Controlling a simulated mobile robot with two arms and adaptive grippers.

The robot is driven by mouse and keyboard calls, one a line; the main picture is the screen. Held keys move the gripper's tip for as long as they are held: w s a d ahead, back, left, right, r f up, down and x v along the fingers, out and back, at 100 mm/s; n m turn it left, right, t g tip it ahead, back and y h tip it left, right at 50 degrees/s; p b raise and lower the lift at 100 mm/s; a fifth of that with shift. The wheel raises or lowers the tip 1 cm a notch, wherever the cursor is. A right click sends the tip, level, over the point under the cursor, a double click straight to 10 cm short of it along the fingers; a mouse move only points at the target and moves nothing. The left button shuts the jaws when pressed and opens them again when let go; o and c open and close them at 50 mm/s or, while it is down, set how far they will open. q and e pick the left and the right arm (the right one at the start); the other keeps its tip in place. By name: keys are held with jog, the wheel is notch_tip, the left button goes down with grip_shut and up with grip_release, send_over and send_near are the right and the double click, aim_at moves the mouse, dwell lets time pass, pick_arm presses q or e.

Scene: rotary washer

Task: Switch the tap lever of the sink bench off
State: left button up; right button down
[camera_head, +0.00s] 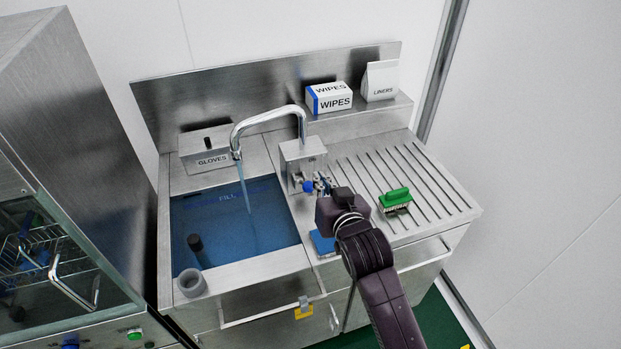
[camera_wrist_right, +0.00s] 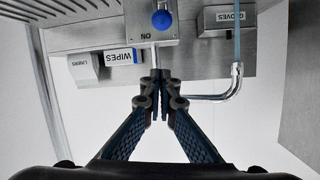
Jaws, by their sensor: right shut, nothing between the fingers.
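The tap (camera_head: 265,117) has a chrome spout arching over the blue-filled basin (camera_head: 235,215), and a thin stream of water (camera_head: 244,190) falls from it. The spout also shows in the right wrist view (camera_wrist_right: 215,97). The tap lever's blue knob (camera_head: 307,187) is at the front of the steel tap block (camera_head: 303,155). In the wrist view the knob (camera_wrist_right: 162,20) shows beside upside-down lettering that seems to read ON. My right gripper (camera_head: 326,185) is shut and empty close to the knob; its fingertips (camera_wrist_right: 160,76) appear apart from it. My left gripper is not in view.
A green brush (camera_head: 395,199) lies on the ribbed drainboard (camera_head: 430,180). A wipes box (camera_head: 329,98) and liners pack (camera_head: 381,81) stand on the back shelf; a gloves box (camera_head: 205,150) is behind the basin. A grey cup (camera_head: 191,283) sits on the front rim. A steel washer (camera_head: 60,120) stands left.

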jog(key=p, duration=0.3)
send_over(311, 184)
jog(key=w, duration=0.2)
notch_tip(311, 184, down, 3)
jog(key=shift+s+f+p, duration=0.3)
jog(key=shift+f, duration=0.3)
jog(key=shift+s+f+p, duration=0.3)
jog(key=shift+f, duration=0.3)
jog(key=shift+s+f, duration=0.3)
jog(key=shift+s, duration=0.1)
jog(key=shift+f, duration=0.1)
jog(key=shift+w, duration=0.1)
jog(key=shift+f, duration=0.1)
